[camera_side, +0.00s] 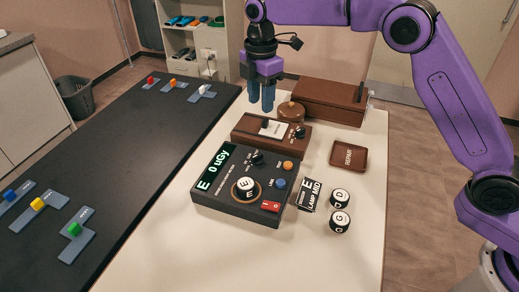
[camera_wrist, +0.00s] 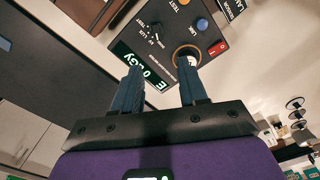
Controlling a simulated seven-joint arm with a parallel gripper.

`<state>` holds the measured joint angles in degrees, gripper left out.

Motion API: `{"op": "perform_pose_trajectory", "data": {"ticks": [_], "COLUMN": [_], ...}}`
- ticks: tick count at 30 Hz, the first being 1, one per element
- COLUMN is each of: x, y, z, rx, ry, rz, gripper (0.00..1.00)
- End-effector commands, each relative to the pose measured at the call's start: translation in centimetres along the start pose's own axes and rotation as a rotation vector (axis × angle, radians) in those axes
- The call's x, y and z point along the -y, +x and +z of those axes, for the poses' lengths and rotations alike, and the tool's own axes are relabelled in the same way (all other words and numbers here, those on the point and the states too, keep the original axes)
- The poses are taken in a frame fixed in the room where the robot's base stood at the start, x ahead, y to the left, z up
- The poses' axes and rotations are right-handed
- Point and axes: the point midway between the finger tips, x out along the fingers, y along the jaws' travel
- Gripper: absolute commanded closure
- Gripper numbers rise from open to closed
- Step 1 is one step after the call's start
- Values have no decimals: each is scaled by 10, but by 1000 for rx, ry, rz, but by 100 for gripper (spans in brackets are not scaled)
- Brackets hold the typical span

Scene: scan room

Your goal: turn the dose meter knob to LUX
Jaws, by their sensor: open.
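The dose meter (camera_side: 215,208) is a dark box on the white table, its green-lit display reading 0 uGy. Its black selector knob (camera_side: 257,158) is near the top edge of the panel. In the wrist view the knob (camera_wrist: 159,44) has LUX, TEST and other small labels around it; I cannot tell which one it points to. My gripper (camera_side: 261,105) is open and empty, pointing down, above and behind the dose meter, apart from the knob. In the wrist view its two fingers (camera_wrist: 160,76) show below the knob, with the display (camera_wrist: 140,64) partly hidden behind them.
A brown box with a dark slider (camera_side: 243,133) stands just behind the meter. Behind it are a round brown object (camera_side: 291,111) and a wooden case (camera_side: 328,98). To the right are a REPAIR tray (camera_side: 349,156), a lamp card (camera_side: 310,194) and two round lettered pieces (camera_side: 340,221).

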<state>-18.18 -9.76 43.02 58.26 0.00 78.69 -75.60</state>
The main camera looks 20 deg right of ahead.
Motion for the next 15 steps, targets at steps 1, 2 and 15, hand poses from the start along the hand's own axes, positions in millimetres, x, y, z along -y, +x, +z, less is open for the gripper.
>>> {"op": "perform_pose_trajectory", "data": {"ticks": [1,2,15], "x": [-4,-6,-9], "y": [2,3,47], "z": [1,2,4], "rx": [0,0,1], "ry": [-10,-14,-26], "rz": [0,-1,-6], "gripper": [57,57,57]}}
